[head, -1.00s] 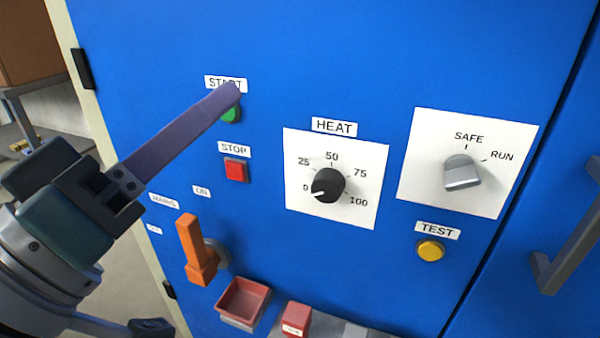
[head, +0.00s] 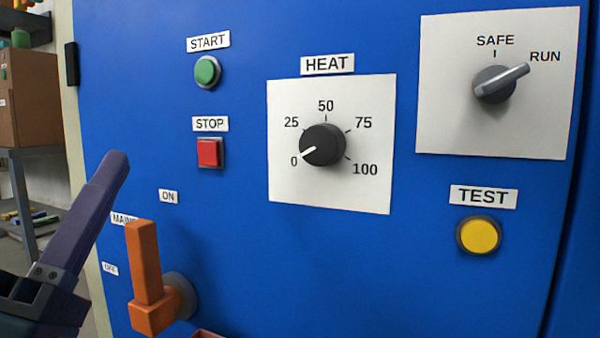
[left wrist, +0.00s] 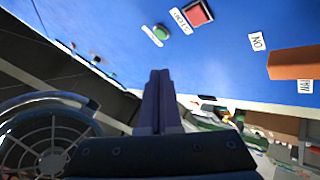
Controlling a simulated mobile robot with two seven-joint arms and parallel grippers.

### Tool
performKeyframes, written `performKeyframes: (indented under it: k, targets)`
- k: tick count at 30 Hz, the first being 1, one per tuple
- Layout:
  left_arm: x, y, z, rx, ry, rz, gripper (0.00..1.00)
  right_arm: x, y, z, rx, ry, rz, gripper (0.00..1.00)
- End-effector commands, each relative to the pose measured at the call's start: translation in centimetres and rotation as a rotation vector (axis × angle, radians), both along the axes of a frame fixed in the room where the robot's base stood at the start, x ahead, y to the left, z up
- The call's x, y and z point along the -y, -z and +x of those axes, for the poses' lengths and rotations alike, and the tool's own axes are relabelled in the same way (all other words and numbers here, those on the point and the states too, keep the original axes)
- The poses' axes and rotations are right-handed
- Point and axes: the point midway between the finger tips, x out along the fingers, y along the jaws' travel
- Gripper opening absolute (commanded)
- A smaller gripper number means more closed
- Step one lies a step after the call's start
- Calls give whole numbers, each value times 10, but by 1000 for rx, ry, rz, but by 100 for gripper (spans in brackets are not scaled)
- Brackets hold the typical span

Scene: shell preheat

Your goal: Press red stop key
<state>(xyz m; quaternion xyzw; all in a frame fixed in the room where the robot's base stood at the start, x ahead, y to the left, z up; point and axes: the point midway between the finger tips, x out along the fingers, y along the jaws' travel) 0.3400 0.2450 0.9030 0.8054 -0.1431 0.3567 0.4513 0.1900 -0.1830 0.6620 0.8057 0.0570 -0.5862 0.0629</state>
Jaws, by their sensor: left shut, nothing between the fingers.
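The red square stop key (head: 209,152) sits on the blue panel under the STOP label, below the round green start button (head: 207,72). It also shows in the left wrist view (left wrist: 198,13), near the top. My left gripper (head: 118,160) is at the left of the head view, fingers shut together and empty, pointing up. Its tips are left of the stop key and apart from it. In the left wrist view the shut fingers (left wrist: 160,75) show in the middle, below the keys. My right gripper is not in view.
The orange mains handle (head: 146,265) sticks out below the stop key, close to my left gripper. The heat knob (head: 322,145) points at 0. The selector (head: 500,82) points toward RUN. The yellow test button (head: 479,235) is at lower right.

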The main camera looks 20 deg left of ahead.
Motion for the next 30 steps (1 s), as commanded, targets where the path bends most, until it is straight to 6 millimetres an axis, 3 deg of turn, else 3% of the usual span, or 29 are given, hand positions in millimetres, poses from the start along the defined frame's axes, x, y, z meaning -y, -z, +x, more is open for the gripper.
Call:
performKeyframes:
  k: [11, 30]
  targets:
    - [1, 0, 6, 1, 1, 2, 0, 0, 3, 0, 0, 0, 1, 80]
    - [7, 1, 82, 0, 0, 2, 0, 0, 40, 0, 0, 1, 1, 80]
